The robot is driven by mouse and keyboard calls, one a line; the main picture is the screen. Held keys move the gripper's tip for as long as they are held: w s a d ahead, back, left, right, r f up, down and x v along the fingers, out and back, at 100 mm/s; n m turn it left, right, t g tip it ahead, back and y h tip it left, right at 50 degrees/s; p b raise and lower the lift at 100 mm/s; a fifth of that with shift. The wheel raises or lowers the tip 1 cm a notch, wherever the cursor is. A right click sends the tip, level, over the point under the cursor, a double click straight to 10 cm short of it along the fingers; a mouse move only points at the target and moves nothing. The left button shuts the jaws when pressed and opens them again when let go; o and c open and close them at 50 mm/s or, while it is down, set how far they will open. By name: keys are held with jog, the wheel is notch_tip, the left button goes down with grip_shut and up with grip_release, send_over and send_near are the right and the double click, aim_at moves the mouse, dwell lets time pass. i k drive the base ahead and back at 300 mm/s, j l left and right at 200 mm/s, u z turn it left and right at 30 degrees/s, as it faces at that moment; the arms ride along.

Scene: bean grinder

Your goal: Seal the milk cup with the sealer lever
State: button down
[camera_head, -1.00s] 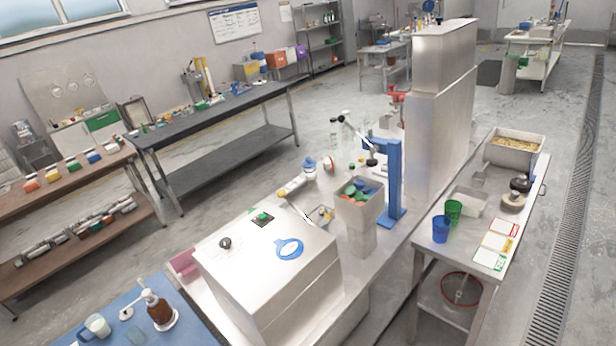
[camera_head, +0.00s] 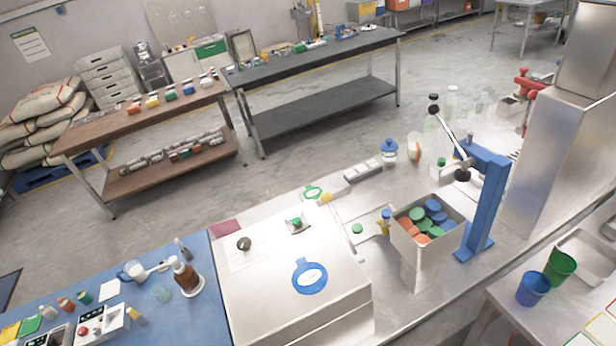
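A blue press stand (camera_head: 488,200) stands upright on the steel counter at the right. A grey lever (camera_head: 448,130) with a black knob at its upper end is mounted on it, slanting up to the left; this looks like the sealer lever. A dark round press head (camera_head: 463,174) hangs below the stand's arm. I cannot tell whether a cup is under it. My gripper is not in view.
A steel bin of colored lids (camera_head: 408,236) stands before the press. A steel box (camera_head: 255,292) with a blue tag fills the front middle. Blue and green cups (camera_head: 532,287) stand on the right table. A tall steel column (camera_head: 545,150) is right of the press.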

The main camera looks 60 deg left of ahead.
aim_at(326, 198)
jog(key=i+j+u, duration=0.15)
jog(key=i+u, duration=0.15)
jog(key=u, duration=0.15)
jog(key=i+j+u, duration=0.1)
jog(key=i+u, duration=0.55)
jog(key=u, duration=0.2)
